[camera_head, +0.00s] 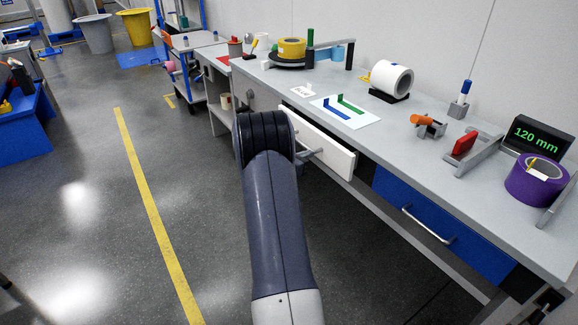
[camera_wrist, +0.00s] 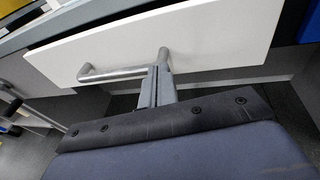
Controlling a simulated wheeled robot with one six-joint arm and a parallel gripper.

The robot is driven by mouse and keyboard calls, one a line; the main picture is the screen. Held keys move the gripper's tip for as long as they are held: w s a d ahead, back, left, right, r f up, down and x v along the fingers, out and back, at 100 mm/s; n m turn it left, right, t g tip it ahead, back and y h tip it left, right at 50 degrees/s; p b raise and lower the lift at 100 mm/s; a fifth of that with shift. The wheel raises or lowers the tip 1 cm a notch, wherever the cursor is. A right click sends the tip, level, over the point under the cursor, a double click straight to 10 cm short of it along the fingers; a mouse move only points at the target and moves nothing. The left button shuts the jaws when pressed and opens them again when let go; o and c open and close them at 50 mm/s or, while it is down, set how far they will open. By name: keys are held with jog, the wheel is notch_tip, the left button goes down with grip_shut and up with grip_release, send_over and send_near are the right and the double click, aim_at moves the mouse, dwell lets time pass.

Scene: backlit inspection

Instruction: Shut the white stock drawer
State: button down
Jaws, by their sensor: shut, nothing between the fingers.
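The white stock drawer (camera_head: 330,146) sticks out from under the bench, pulled partly open. In the wrist view its white front (camera_wrist: 215,35) runs across the top, with a grey bar handle (camera_wrist: 115,72). My gripper (camera_wrist: 160,72) is shut and empty, its fingertips at the right end of the handle. I cannot tell whether they touch the handle or the front. In the head view my arm hides part of the drawer's left side and most of the gripper.
A blue drawer (camera_head: 440,220) with a bar handle sits shut to the right. The grey bench top (camera_head: 350,90) above carries tape rolls, a display (camera_head: 537,135) and small tools. Open floor with a yellow line (camera_head: 150,200) lies to the left.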

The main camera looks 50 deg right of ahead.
aim_at(319, 150)
jog(key=d, duration=0.2)
jog(key=s+d, duration=0.1)
jog(key=d, duration=0.1)
jog(key=shift+b, duration=0.3)
jog(key=shift+r, duration=0.1)
jog(key=shift+d+r, duration=0.1)
jog(key=shift+r, duration=0.05)
jog(key=shift+a, duration=0.2)
jog(key=a+r+p, duration=0.1)
jog(key=a+r, duration=0.1)
jog(key=a, duration=1.2)
jog(key=shift+w, duration=0.3)
jog(key=shift+d, duration=0.1)
jog(key=d, duration=0.4)
jog(key=d+f, duration=0.1)
jog(key=d, duration=0.4)
jog(key=d+f+b, duration=0.1)
jog(key=d, duration=0.3)
jog(key=shift+s+d+f, duration=0.2)
jog(key=shift+s+d, duration=0.1)
jog(key=shift+d, duration=0.05)
